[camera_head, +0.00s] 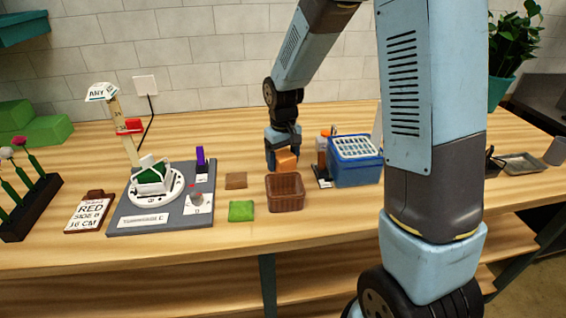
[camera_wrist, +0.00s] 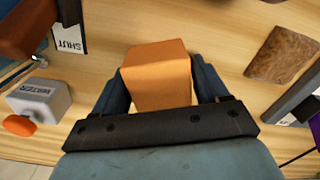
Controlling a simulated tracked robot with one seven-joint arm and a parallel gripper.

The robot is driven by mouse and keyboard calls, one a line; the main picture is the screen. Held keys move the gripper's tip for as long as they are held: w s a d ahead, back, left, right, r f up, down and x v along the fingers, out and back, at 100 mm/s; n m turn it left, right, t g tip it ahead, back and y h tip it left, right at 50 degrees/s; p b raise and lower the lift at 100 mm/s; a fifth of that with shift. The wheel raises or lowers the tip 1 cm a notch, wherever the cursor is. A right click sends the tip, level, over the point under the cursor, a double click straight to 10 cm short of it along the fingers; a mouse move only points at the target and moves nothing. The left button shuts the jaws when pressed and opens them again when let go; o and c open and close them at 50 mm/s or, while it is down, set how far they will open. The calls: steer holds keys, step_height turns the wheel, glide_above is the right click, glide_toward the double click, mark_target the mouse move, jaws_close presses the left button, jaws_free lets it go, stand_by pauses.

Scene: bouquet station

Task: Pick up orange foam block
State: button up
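The orange foam block (camera_head: 287,160) is at the end of my arm, just behind a brown basket (camera_head: 286,193) in the head view. In the wrist view, the orange block (camera_wrist: 157,75) sits between the two dark blue fingers of my gripper (camera_wrist: 158,75). The fingers lie close against its left and right sides, and it looks gripped. Its lower end is hidden, so I cannot tell whether it touches the table. My gripper (camera_head: 283,146) points down in the head view.
A blue box with a white grid top (camera_head: 357,160) and an orange-capped bottle (camera_wrist: 38,103) stand close by. A brown square (camera_head: 236,180) and green square (camera_head: 241,211) lie left of the basket. A grey board with a turntable (camera_head: 160,198) is farther left.

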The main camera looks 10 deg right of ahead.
steer(key=c, duration=0.7)
